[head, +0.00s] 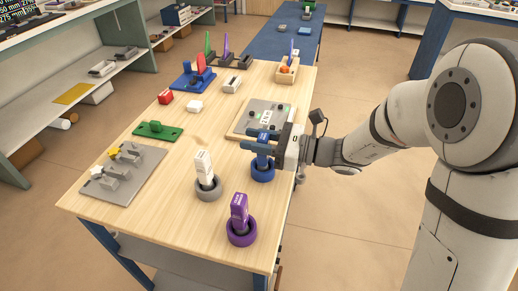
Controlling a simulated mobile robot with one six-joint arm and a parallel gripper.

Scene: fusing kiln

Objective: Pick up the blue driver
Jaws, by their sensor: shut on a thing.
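The blue driver (262,149) stands upright in a round blue holder (263,173) near the right edge of the wooden table. My gripper (259,142) reaches in from the right, level, with its blue fingers around the driver's upper part. The gripper is shut on the driver. The fingers and gripper body hide part of the driver. I cannot tell whether its lower end is still seated in the holder or slightly raised.
A white driver in a grey holder (208,191) stands to the left, and a purple driver in a purple holder (241,232) in front. A grey panel (245,118) lies just behind. A grey fixture (128,186) and green plate (158,132) are further left. Bare tabletop lies between.

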